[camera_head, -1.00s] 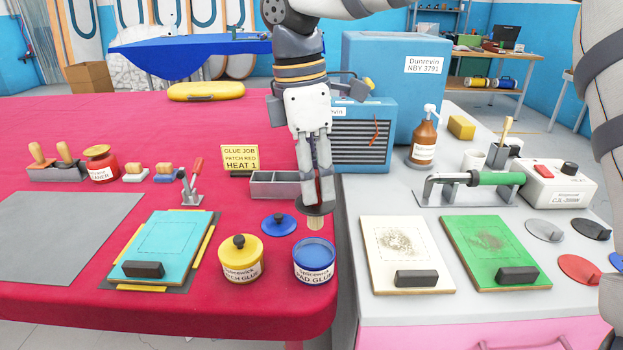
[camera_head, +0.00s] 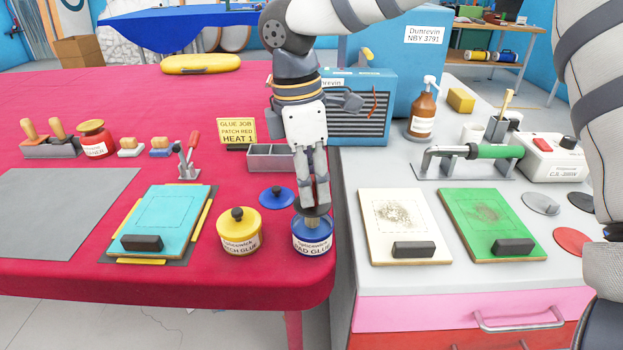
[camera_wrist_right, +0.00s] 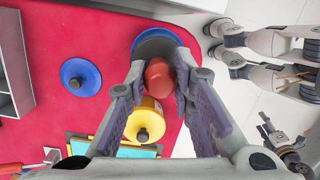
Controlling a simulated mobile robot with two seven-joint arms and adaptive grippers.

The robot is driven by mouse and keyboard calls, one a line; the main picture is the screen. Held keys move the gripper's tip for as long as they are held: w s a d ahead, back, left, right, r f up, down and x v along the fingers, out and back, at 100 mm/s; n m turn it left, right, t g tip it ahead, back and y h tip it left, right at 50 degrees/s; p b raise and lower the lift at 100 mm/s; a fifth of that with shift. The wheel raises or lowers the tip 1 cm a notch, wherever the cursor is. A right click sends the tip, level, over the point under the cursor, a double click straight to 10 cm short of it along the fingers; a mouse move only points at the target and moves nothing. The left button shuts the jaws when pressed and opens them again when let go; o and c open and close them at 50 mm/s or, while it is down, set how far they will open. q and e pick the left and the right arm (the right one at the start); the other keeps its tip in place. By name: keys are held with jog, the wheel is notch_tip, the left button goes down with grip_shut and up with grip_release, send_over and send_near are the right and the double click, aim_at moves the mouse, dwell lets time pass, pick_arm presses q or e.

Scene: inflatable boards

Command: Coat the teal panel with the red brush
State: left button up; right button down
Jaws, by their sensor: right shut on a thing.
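The teal panel (camera_head: 160,222) lies on the red table at the left front, with a dark block (camera_head: 141,243) on its near end. My right gripper (camera_head: 316,200) is shut on the red brush, whose rounded red handle (camera_wrist_right: 158,78) shows between the fingers in the right wrist view. The brush points down into the open blue pot (camera_head: 313,238); its dark collar is at the rim and its bristles are hidden. My left gripper does not show in the head view. Grey jointed parts show at the right of the wrist view; I cannot tell whether it is among them.
A yellow glue pot (camera_head: 239,232) stands between the panel and the blue pot, with a blue lid (camera_head: 276,197) behind. A grey divided tray (camera_head: 270,158) is farther back. White (camera_head: 387,216) and green (camera_head: 480,215) panels lie on the bench to the right.

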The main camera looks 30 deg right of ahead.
jog(key=shift+f, duration=0.65)
dwell(1.4)
jog(key=shift+r, duration=3.6)
